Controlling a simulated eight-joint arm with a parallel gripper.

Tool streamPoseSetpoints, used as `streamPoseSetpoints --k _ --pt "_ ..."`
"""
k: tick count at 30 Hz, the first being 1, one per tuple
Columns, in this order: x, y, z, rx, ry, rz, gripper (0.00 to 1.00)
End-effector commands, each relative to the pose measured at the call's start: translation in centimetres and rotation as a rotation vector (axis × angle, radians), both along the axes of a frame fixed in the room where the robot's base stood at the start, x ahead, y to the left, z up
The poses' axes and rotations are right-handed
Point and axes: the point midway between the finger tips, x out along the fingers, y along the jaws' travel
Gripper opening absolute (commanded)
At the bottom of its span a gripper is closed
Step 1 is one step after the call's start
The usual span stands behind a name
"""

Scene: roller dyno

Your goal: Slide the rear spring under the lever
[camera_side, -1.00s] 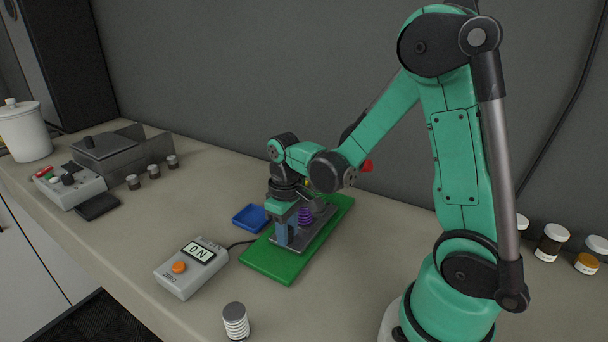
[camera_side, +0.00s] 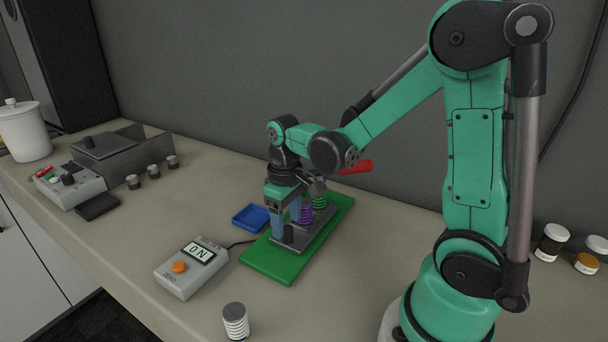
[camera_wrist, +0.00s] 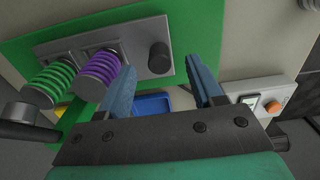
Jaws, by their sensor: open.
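My gripper (camera_side: 286,219) is open, with blue fingers pointing down over the front end of the grey plate. It also shows in the wrist view (camera_wrist: 160,68), with nothing between its fingers. A purple spring (camera_wrist: 99,65) stands on the plate beside the left finger there; it also shows in the side view (camera_side: 306,214). A green spring (camera_wrist: 49,82) stands farther back on the plate, also seen in the side view (camera_side: 319,201). A short dark post (camera_wrist: 159,57) is at the plate's near end.
The grey plate lies on a green base (camera_side: 268,262). A blue tray (camera_side: 251,217) and a grey meter (camera_side: 190,268) stand to its left. A white ribbed cylinder (camera_side: 235,322) stands at the front. Jars (camera_side: 551,243) stand at the right.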

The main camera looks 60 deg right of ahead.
Motion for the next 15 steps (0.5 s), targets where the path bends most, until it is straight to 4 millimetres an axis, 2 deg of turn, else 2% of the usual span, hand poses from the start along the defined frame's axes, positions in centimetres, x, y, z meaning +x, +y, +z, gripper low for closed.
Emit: streamPoseSetpoints --k 6,15 --pt "0.0 0.0 2.2 0.000 -0.001 0.000 0.60" --pt "0.0 0.0 2.8 0.000 -0.001 0.000 0.60"
